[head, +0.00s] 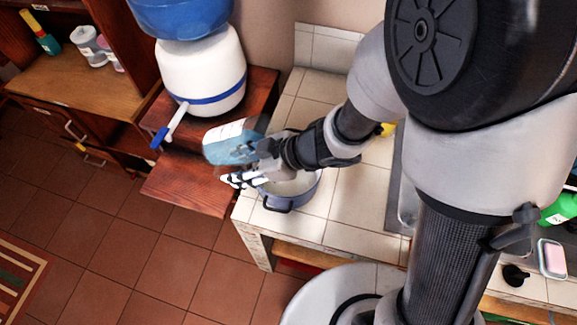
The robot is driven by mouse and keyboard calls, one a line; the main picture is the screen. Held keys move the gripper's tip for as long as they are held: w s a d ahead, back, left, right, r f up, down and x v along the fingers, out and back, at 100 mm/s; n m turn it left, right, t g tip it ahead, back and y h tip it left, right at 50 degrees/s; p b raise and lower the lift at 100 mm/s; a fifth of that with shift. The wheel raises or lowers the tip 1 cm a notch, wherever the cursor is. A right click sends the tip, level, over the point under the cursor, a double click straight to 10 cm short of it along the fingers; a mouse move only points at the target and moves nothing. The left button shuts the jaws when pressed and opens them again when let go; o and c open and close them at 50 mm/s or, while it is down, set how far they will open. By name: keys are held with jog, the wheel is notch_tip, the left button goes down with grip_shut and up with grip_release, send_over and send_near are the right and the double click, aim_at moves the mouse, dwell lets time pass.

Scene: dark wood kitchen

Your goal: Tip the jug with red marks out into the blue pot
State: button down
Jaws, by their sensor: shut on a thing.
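A clear, bluish jug (226,146) is held in the air at the left end of my arm. It appears tilted, but its exact angle is hard to tell. No red marks can be made out on it. My gripper (246,168) is shut on the jug, and its fingers cover part of it. The blue pot (287,200) stands on the tiled counter near its left corner, below and right of the jug. My gripper and wrist hide part of the pot's rim and inside. No liquid can be seen leaving the jug.
A white water dispenser (201,72) with a blue band and a tap (172,125) stands on a dark wood stand (189,181) close left of the jug. A yellow thing (388,129) shows behind my arm. Tiles (345,215) right of the pot are clear.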

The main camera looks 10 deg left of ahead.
jog(key=shift+d+f+y+b, duration=0.15)
jog(key=shift+y+b, duration=0.35)
jog(key=shift+b, duration=1)
jog(key=shift+d+r+y+b, duration=0.35)
jog(key=shift+y+b, duration=0.55)
jog(key=shift+b, duration=1.1)
dwell(1.2)
